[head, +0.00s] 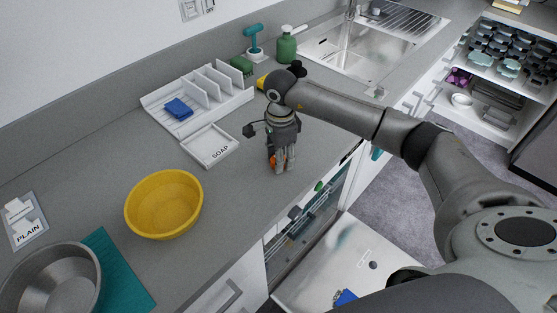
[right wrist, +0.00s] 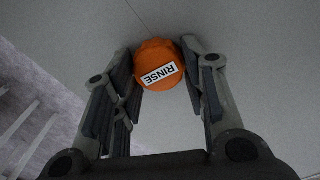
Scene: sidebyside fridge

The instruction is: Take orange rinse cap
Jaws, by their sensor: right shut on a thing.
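The orange rinse cap (right wrist: 157,64) shows in the right wrist view between my right gripper's fingers (right wrist: 163,75), with a white label reading "RINSE" facing the camera. In the head view only a bit of the orange cap (head: 274,160) shows; the fingers hide the rest. My right gripper (head: 280,168) points down near the counter's front edge and is shut on the cap. I cannot tell whether the cap touches the counter. My left gripper is not in view.
A white SOAP tray (head: 210,146), a yellow bowl (head: 164,229) and a white divided rack (head: 158,100) with a blue sponge stand to the left. A green bottle (head: 286,48) stands behind. Below the counter, the dishwasher door (head: 350,265) hangs open.

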